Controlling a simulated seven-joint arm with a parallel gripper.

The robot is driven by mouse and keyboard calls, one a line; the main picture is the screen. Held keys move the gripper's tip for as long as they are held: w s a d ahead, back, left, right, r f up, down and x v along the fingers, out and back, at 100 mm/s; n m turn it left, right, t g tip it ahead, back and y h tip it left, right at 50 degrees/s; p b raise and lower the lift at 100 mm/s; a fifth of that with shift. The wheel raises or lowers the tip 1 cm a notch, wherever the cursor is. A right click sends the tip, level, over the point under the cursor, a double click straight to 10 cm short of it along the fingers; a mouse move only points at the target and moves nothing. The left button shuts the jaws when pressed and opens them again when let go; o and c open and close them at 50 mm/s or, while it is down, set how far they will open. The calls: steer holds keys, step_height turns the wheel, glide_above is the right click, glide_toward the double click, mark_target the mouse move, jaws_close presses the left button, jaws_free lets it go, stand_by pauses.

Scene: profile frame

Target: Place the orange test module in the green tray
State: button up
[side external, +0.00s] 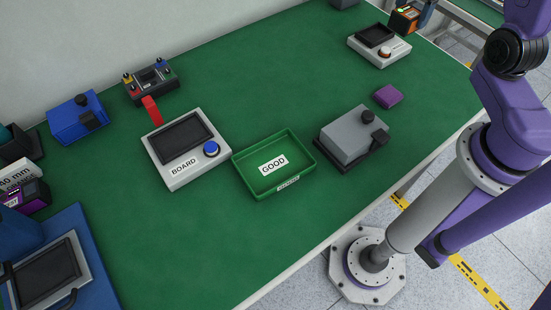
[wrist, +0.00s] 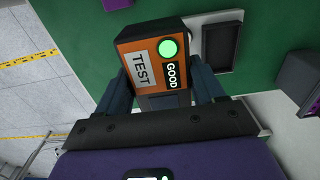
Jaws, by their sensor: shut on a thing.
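The orange test module (wrist: 128,45) is held between the two fingers of my gripper (wrist: 160,82) in the wrist view. Its face shows a lit green lamp and the labels TEST and GOOD. In the side external view, the module (side external: 403,20) is at the top right, near the far right part of the green bench; I cannot tell whether it touches anything below. My gripper (side external: 424,15) is beside it there, partly cut by the frame edge. The green tray (side external: 297,152), labelled GOOD, lies empty at the middle of the bench, far from my gripper.
A purple block (side external: 388,96) and a grey box on a dark base (side external: 350,137) lie right of the tray. The BOARD device (side external: 186,150) stands left of it.

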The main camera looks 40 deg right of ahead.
steer(key=w+a+f+n, duration=0.1)
steer(key=w+a+n, duration=0.1)
steer(key=a, duration=0.5)
steer(key=w+a+f+n, duration=0.1)
steer(key=w+a+n, duration=0.2)
steer(key=a, duration=0.3)
steer(key=n, duration=1.2)
glide_above(273, 165)
step_height(273, 165, down, 6)
steer(key=shift+f, duration=3.9)
steer(key=shift+f, duration=0.15)
steer(key=o, duration=1.2)
